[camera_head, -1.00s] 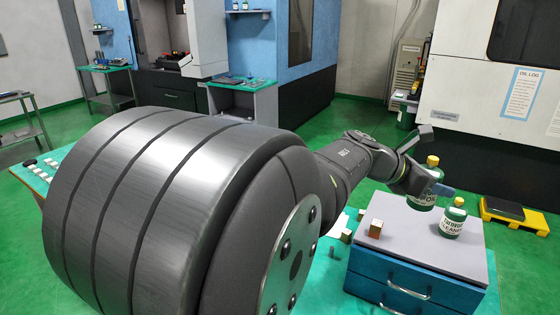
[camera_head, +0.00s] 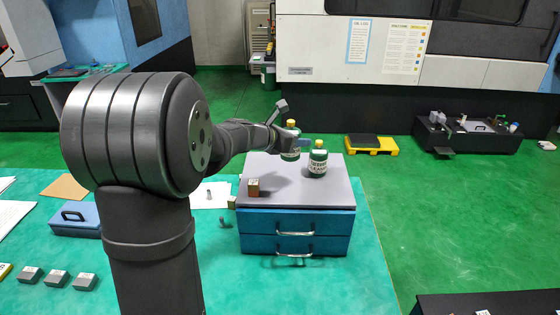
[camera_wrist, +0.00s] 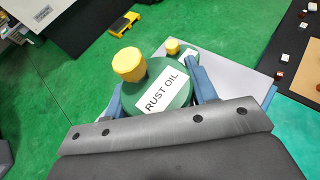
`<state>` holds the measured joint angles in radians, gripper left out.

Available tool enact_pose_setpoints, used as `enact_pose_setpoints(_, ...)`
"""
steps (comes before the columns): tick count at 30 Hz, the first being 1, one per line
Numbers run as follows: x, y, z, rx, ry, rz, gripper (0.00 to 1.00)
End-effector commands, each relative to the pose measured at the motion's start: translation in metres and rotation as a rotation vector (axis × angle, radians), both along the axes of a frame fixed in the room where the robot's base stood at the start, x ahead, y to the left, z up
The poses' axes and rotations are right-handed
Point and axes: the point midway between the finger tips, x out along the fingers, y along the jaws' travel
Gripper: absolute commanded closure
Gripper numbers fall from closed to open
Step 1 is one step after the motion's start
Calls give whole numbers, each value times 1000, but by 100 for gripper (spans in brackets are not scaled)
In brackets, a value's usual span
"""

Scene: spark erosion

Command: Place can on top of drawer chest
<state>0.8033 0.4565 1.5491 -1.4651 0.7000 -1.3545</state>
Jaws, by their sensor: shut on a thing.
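My gripper (camera_wrist: 158,94) is shut on a green can with a yellow cap and a white RUST OIL label (camera_wrist: 168,92). In the head view the held can (camera_head: 290,154) is upright or nearly so, by the far part of the blue drawer chest's grey top (camera_head: 335,192). It seems to be above that top; the exact gap cannot be told. A second green can with a white label (camera_head: 317,163) stands on the chest top just right of the held can. Its yellow cap (camera_wrist: 172,46) shows behind the held can in the wrist view.
A small brown block (camera_head: 253,188) stands at the left of the chest top. The front and right of the top are clear. A blue case (camera_head: 76,220) and several grey blocks (camera_head: 57,278) lie to the left. A yellow pallet (camera_head: 371,146) is on the floor behind.

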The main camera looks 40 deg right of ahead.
Motion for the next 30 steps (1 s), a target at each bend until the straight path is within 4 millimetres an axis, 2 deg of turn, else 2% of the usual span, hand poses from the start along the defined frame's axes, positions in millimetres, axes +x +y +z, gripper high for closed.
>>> enact_pose_setpoints(1, 14, 2, -9, 1, 3, 4, 78)
enact_pose_setpoints(3, 30, 5, -18, 0, 3, 4, 78)
enact_pose_setpoints(10, 69, 11, -41, -1, 0, 2, 78)
enact_pose_setpoints(14, 76, 11, -46, -2, 0, 0, 78)
enact_pose_setpoints(22, 76, 12, -82, 0, 2, 0, 78)
enact_pose_setpoints(30, 76, 12, -85, -2, -1, 0, 78)
